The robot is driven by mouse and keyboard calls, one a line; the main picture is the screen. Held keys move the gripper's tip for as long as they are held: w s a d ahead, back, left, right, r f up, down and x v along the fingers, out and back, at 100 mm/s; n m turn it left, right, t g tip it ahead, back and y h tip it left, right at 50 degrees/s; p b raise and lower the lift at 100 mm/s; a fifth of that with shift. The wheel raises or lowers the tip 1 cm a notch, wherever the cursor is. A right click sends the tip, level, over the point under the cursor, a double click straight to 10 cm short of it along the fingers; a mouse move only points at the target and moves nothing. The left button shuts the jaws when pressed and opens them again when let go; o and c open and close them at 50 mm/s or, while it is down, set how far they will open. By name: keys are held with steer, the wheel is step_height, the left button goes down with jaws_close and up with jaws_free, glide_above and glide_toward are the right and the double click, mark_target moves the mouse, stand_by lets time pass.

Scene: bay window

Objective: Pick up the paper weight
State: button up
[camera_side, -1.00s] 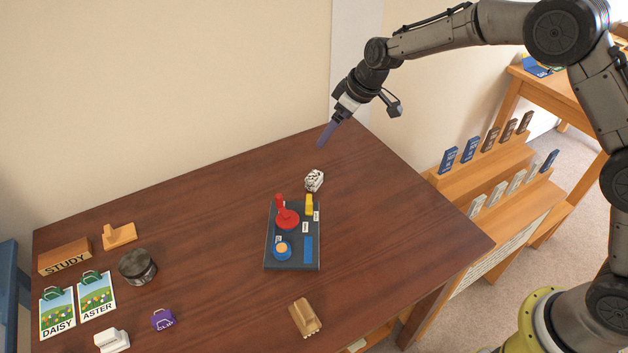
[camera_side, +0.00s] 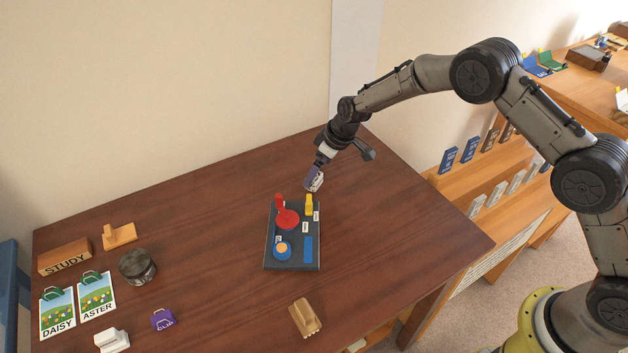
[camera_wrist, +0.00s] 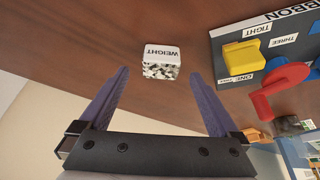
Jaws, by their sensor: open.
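The paper weight (camera_wrist: 161,62) is a small speckled black-and-white block with a white face lettered "WEIGHT". In the wrist view it lies on the brown table just beyond the fingertips, roughly centred between them. In the side view the paper weight (camera_side: 316,185) sits behind the dark board, partly hidden by my gripper (camera_side: 312,180). My gripper (camera_wrist: 160,75) is open, its two purple fingers spread to either side of the block, with nothing held between them.
A dark board (camera_side: 293,262) with red, yellow and blue parts stands close in front of the weight. A tan block (camera_side: 305,317), a round dark tin (camera_side: 137,266) and a purple item (camera_side: 163,319) lie farther off. The table (camera_side: 400,225) to the right is clear.

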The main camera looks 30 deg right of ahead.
steer(key=shift+x, duration=1.55)
steer(key=shift+s, duration=0.15)
jaws_close()
